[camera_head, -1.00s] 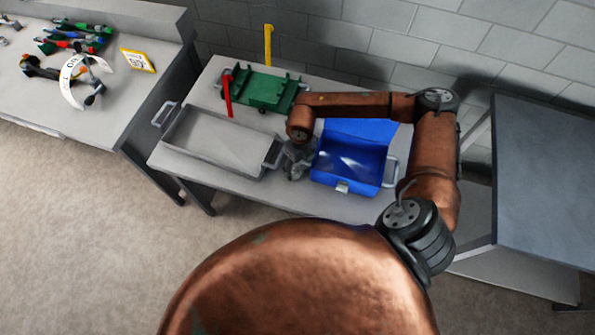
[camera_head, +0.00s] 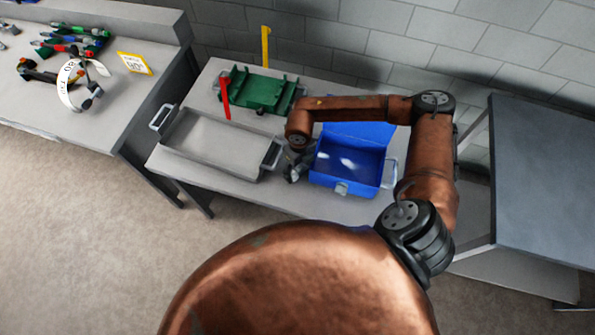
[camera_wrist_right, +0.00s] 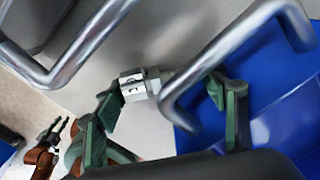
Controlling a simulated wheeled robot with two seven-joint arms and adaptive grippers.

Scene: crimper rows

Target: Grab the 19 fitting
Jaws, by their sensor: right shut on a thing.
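My right gripper (camera_head: 293,172) is low between the grey tray and the blue toolbox, partly hidden under its arm in the head view. In the right wrist view my right gripper (camera_wrist_right: 165,95) has its green fingers around a short silver metal fitting (camera_wrist_right: 133,86). A small dark marking shows on the fitting, but I cannot read it as a number. A metal handle crosses in front of part of the fitting and the right finger. My left gripper is not seen in the head view.
The open blue toolbox (camera_head: 345,180) stands right of the gripper, the empty grey tray (camera_head: 215,165) left. Behind are a green holder (camera_head: 262,92), a red bar (camera_head: 226,98) and a yellow post (camera_head: 266,45). The left bench (camera_head: 95,125) carries several tools and a tag.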

